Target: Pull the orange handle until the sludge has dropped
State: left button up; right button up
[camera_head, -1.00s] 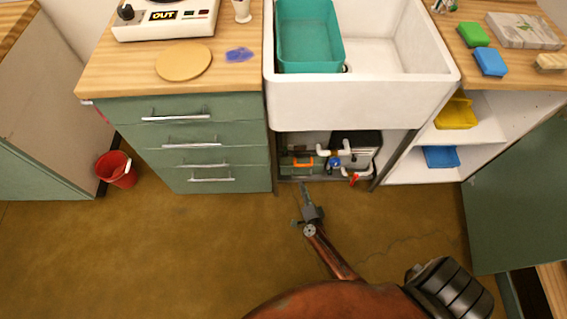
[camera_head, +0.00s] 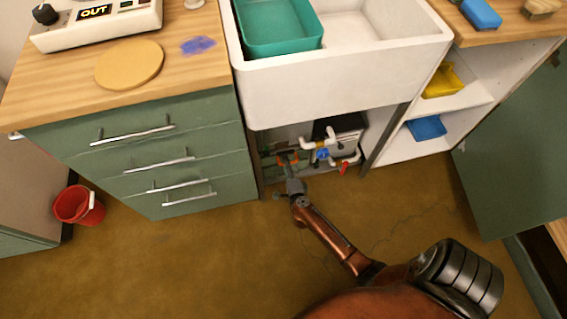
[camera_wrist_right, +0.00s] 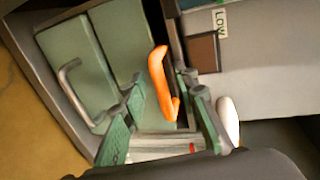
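The orange handle (camera_wrist_right: 157,78) is a bent bar on the dark edge of a green panel in the right wrist view. In the head view the orange handle (camera_head: 283,158) shows only in part, low under the sink behind my gripper. My right gripper (camera_wrist_right: 166,92) has its two green-grey fingers spread, one on each side of the handle's near end. I cannot tell whether either finger touches it. In the head view my right gripper (camera_head: 290,172) reaches into the opening under the sink. My left gripper is not in view. No sludge can be made out.
Beside the handle are white pipes (camera_head: 308,144) with a red valve lever (camera_head: 344,168), and a box labelled "Low" (camera_wrist_right: 260,60). Green drawers (camera_head: 150,160) stand to the left. A red bucket (camera_head: 72,206) is on the floor. The brown floor in front is clear.

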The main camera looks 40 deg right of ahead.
jog(key=shift+w, duration=0.2)
grip_shut()
dwell(0.6)
